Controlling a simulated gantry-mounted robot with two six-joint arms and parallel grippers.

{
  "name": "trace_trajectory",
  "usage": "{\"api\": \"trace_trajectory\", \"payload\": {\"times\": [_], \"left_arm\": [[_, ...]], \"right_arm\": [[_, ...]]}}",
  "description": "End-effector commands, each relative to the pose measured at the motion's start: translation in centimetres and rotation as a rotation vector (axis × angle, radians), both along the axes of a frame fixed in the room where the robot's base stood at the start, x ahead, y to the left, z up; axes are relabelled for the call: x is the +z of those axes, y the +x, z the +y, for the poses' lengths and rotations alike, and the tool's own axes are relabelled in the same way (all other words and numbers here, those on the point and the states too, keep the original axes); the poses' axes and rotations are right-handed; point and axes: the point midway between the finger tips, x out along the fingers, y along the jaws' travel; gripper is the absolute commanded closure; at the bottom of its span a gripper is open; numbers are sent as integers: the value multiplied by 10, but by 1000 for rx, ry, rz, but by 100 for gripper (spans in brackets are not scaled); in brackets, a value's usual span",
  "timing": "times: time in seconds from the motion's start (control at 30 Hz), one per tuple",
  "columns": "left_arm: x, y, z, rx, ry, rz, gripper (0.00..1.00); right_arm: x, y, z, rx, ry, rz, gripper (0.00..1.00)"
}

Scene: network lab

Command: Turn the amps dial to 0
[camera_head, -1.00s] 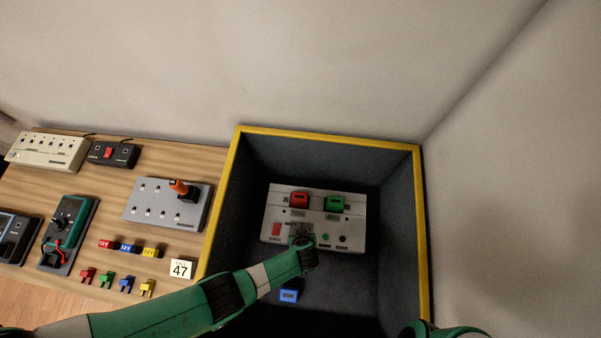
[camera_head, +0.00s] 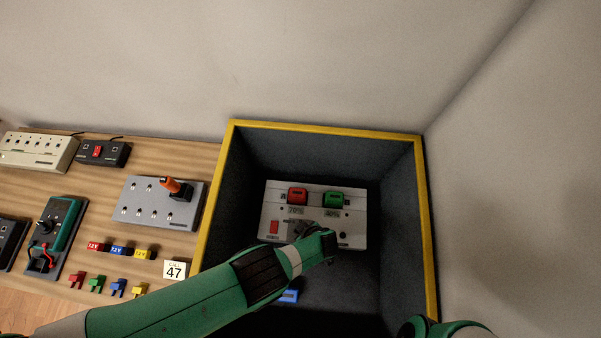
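A light grey panel (camera_head: 275,210) lies in the dark box and carries a red module, a green module and 70% and 40% labels. My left arm reaches over its lower part, with the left gripper (camera_head: 300,233) low over or against its middle. The fingers are small and dark, so I cannot tell whether they are open or what they touch. No amps marking is readable, and part of the panel is hidden by my wrist. A device with a black dial (camera_head: 46,227) sits on the bench at left.
The dark box has a yellow rim (camera_head: 320,130) standing above the panel. A blue block (camera_head: 289,296) lies in the box, partly behind my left arm. The wooden bench (camera_head: 160,160) holds a grey switch board (camera_head: 150,212), coloured plugs and a 47 card (camera_head: 174,271).

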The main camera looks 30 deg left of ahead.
Motion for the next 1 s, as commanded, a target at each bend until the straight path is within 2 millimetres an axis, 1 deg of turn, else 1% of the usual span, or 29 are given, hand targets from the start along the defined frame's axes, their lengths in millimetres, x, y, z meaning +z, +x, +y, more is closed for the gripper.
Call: {"api": "trace_trajectory", "payload": {"times": [0.03,0.37,0.4,0.53,0.57,0.87,1.0], "left_arm": [[-3,-2,1,4,-3,1,100],[-3,-2,1,5,-3,2,100],[-3,-2,1,5,-3,2,56],[-2,-1,1,5,-2,2,32],[-2,-1,1,5,-2,2,29],[1,-1,0,6,-1,1,29],[12,-1,3,20,-1,1,29]], "right_arm": [[-2,0,0,0,0,0,100],[-1,0,0,0,0,0,100],[-1,0,0,0,0,0,100],[-1,0,0,0,0,0,100],[-1,0,0,0,0,0,100],[1,0,0,0,0,0,100],[13,0,0,0,0,0,100]]}}
